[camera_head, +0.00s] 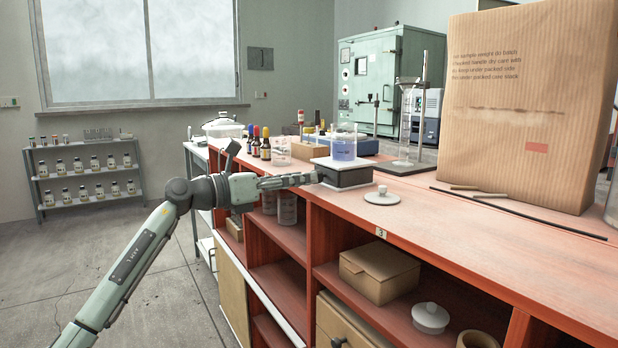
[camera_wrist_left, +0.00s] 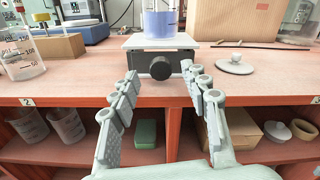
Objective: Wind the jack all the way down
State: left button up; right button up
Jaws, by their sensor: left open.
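The jack (camera_head: 345,174) is a low dark stand with a pale top plate, on the red bench. In the left wrist view its dark front (camera_wrist_left: 185,67) shows under the white plate (camera_wrist_left: 158,41), with a round black knob (camera_wrist_left: 161,68) facing me. A glass beaker of blue liquid (camera_head: 343,148) stands on the plate. My left gripper (camera_head: 314,178) is in front of the knob side. In the left wrist view the left gripper (camera_wrist_left: 162,82) is open, its fingers apart to either side of the knob, with nothing between them. Whether the fingertips reach the knob is unclear. My right gripper is not visible.
A white lid with a knob (camera_head: 382,196) lies right of the jack.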

pick_arm(q)
jog(key=v, duration=0.8)
jog(key=shift+s+a, duration=0.2)
jog(key=shift+a, duration=0.05)
